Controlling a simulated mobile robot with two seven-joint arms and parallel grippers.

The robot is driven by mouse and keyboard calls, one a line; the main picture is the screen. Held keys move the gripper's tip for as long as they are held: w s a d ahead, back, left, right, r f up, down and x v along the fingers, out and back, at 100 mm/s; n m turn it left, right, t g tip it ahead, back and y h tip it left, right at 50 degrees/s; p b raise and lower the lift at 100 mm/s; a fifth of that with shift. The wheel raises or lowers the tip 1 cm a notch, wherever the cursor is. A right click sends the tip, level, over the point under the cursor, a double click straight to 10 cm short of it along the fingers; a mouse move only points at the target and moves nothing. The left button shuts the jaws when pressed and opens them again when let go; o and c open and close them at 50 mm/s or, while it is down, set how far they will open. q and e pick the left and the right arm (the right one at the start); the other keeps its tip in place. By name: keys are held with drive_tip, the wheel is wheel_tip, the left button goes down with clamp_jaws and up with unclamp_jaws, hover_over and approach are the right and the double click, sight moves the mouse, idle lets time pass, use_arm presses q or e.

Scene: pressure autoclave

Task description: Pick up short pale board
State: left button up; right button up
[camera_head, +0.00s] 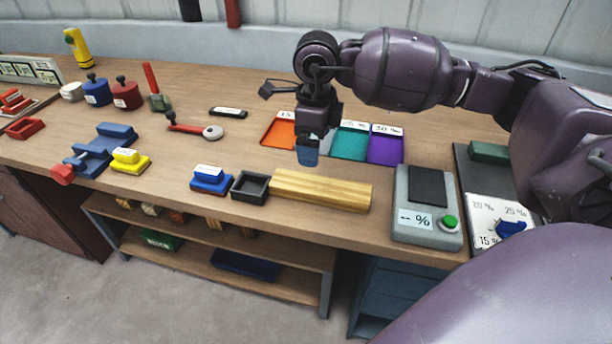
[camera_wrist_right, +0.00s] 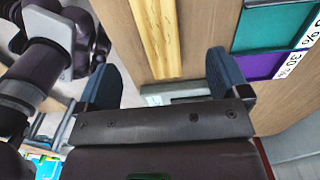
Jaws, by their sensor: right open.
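The pale board (camera_head: 320,190) is a yellowish wooden bar with visible grain, lying flat near the table's front edge, between a dark square tray and a grey meter. In the right wrist view the board (camera_wrist_right: 156,38) runs from the top toward the middle, in the gap between the two blue fingers. My right gripper (camera_head: 307,154) points down above the table, behind the board and in front of the coloured cards. It is open and empty, apart from the board; its fingers (camera_wrist_right: 164,80) stand wide apart in the wrist view. My left gripper is not in view.
The grey meter (camera_head: 425,205) with a green button stands right of the board. The dark tray (camera_head: 250,187) and a blue block (camera_head: 211,181) are to its left. Bare table separates cards and board.

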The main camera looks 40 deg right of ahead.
sight(314, 184)
drive_tip(key=f, duration=0.3)
drive_tip(key=f+b, duration=0.1)
drive_tip(key=f, duration=0.6)
drive_tip(key=shift+s+a+f, duration=0.1)
drive_tip(key=shift+s+f, duration=0.15)
drive_tip(key=shift+f, duration=0.15)
drive_tip(key=shift+r, duration=0.1)
drive_tip(key=shift+c, duration=0.4)
drive_tip(key=c, duration=1)
drive_tip(key=shift+c, duration=0.2)
